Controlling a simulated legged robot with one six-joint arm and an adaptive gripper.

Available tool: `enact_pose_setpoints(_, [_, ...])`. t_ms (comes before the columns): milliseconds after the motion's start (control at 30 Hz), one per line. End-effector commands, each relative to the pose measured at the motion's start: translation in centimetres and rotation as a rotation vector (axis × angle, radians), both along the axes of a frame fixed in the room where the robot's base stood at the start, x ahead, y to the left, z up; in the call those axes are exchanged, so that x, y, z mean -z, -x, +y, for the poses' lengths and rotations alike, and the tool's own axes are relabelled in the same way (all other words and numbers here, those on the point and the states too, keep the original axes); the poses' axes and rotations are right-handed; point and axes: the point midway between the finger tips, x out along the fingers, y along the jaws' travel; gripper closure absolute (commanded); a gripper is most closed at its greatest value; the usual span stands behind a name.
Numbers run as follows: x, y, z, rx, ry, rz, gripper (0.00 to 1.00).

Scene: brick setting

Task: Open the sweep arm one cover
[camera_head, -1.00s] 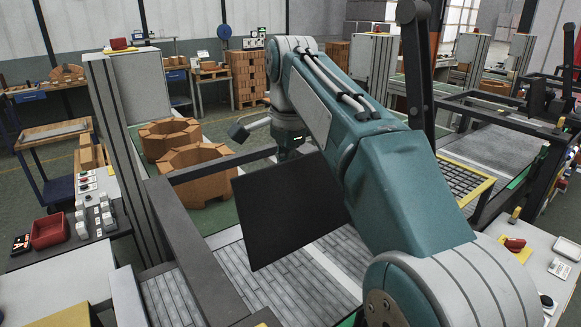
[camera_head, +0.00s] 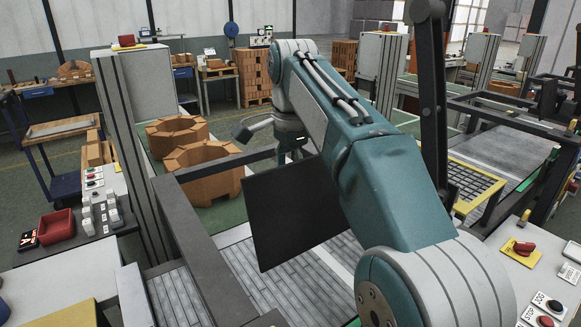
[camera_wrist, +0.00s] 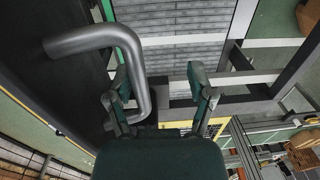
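The dark flat panel (camera_head: 292,212), which looks like the sweep arm cover, stands tilted beside my arm in the head view. In the wrist view a dark panel (camera_wrist: 50,85) fills the left side and carries a bent grey tubular handle (camera_wrist: 134,62). My gripper (camera_wrist: 160,80) is open, with its two green fingers apart. The downward leg of the handle appears between the fingers, close to the left one. I cannot tell whether they touch. In the head view my gripper's fingers are hidden behind my arm and the panel.
Dark frame beams (camera_head: 198,240) surround a slatted grey floor (camera_head: 285,278). Brown brick rings (camera_head: 205,172) stand behind on a green strip. Control desks with buttons stand at the left (camera_head: 100,205) and right (camera_head: 522,252). A dark upright post (camera_head: 433,110) rises right of my arm.

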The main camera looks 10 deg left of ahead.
Motion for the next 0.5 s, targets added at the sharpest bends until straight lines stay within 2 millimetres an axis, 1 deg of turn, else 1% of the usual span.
enact_pose_setpoints(100, [-0.28, 0.02, 0.0, -0.002, -0.008, -0.007, 0.47])
enact_pose_setpoints(500, [-0.31, 0.04, -0.09, -0.001, -0.005, -0.006, 0.47])
